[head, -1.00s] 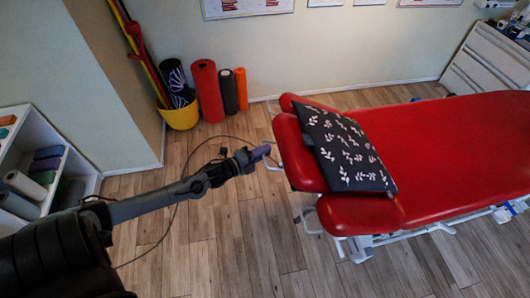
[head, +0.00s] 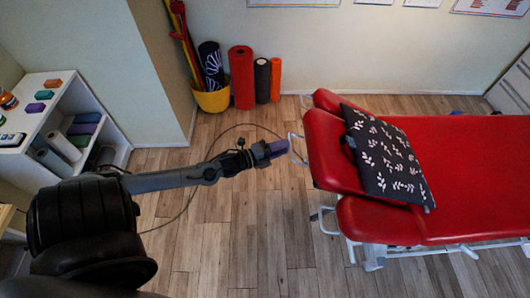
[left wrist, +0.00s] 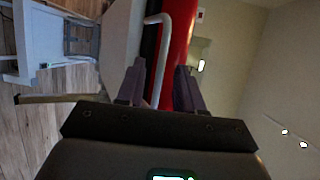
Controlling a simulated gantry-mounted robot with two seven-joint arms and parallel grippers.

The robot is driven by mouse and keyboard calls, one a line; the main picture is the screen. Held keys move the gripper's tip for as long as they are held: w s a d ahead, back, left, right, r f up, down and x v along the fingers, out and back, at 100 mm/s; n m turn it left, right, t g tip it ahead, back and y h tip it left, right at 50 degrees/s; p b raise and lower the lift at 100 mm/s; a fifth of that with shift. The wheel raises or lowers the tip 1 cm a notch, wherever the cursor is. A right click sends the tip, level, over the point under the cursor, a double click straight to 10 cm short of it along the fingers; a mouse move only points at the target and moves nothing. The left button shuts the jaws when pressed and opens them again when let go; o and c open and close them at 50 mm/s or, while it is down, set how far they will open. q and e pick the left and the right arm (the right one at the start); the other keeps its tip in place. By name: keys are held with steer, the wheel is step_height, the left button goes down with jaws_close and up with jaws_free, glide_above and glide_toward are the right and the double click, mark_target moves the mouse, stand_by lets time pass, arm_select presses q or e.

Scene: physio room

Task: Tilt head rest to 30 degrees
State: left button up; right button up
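The red head rest (head: 328,150) is the end section of the red treatment couch (head: 475,165), with a white bent handle bar (head: 298,150) at its left end. My left gripper (head: 284,148) is at this bar, level with the middle of the head rest. In the left wrist view the two purple-grey fingers (left wrist: 159,87) are apart, and the white bar (left wrist: 157,60) runs between them with gaps showing. The red padding (left wrist: 177,50) is just beyond. The head rest looks about level with the couch; its exact angle cannot be told. My right gripper is out of view.
A dark leaf-patterned pillow (head: 388,155) lies across the head rest joint. A yellow bucket (head: 212,98) and several upright rolls, one red (head: 242,78), stand by the wall. A white shelf (head: 100,125) is at left.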

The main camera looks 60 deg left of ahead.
arm_select(q)
steer(key=s, duration=0.7)
steer(key=shift+a+r, duration=0.3)
steer(key=shift+w, duration=0.1)
steer(key=d+r+n+g+y, duration=0.15)
steer(key=d+n+g, duration=0.25)
steer(key=d+n, duration=1.05)
steer(key=s+d+f+n+g, duration=0.2)
steer(key=s+d+g, duration=0.7)
steer(key=s, duration=0.2)
step_height(320, 180, up, 18)
steer(key=s+p, duration=0.1)
steer(key=p, duration=1.7)
steer(key=shift+a+n+g+p, duration=0.2)
steer(key=shift+n+g+p, duration=0.1)
steer(key=shift+n+p, duration=0.15)
